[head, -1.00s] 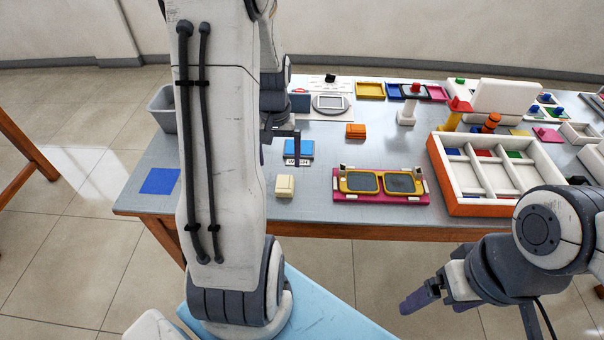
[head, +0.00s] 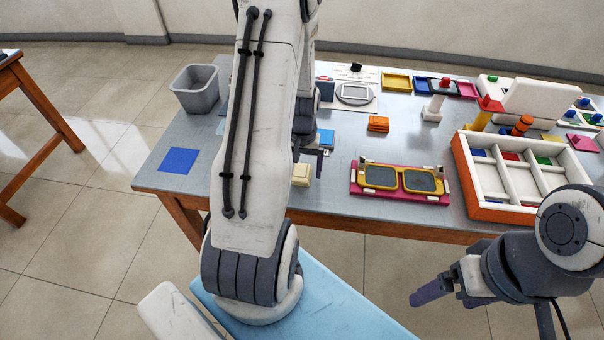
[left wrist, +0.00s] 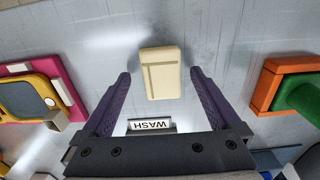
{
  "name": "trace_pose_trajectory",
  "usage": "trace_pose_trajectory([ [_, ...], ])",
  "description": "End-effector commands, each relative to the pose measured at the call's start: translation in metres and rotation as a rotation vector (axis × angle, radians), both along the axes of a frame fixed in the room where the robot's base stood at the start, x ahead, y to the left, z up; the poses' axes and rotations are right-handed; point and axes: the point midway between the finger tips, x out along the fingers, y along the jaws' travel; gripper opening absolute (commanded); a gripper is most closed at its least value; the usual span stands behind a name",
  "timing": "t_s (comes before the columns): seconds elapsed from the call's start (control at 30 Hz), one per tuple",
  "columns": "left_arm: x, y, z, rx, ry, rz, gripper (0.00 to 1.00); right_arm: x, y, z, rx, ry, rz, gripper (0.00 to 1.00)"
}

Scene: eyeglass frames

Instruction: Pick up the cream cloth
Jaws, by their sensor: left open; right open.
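The cream cloth (head: 301,175) is a small folded block lying on the grey table near its front edge. In the left wrist view the cloth (left wrist: 161,73) shows between the fingertips, with gaps on both sides. My left gripper (left wrist: 160,74) is open and empty, pointing down over it; I cannot tell its exact height. In the head view my left gripper (head: 318,164) is close beside the cloth, partly hidden by my arm. My right gripper (head: 440,293) is open and empty, in front of the table's front edge.
A grey bin (head: 195,92) and blue square (head: 178,161) are at left. A compartment box (head: 500,211) stands at right.

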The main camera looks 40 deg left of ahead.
Motion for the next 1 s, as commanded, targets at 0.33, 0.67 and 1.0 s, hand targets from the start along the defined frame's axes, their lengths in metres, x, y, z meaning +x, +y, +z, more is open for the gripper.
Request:
trace_pose_trajectory([
  [0.33, -0.001, 0.001, 0.001, 0.001, -0.001, 0.002, 0.16, 0.000, 0.000, 0.000, 0.000, 0.000, 0.000, 0.90],
  [0.67, 0.000, 0.002, 0.003, 0.001, -0.002, 0.003, 0.08, 0.000, 0.000, 0.000, 0.000, 0.000, 0.000, 0.90],
  [1.0, 0.000, 0.000, 0.047, 0.004, -0.005, 0.002, 0.08, 0.000, 0.000, 0.001, 0.000, 0.000, 0.000, 0.90],
])
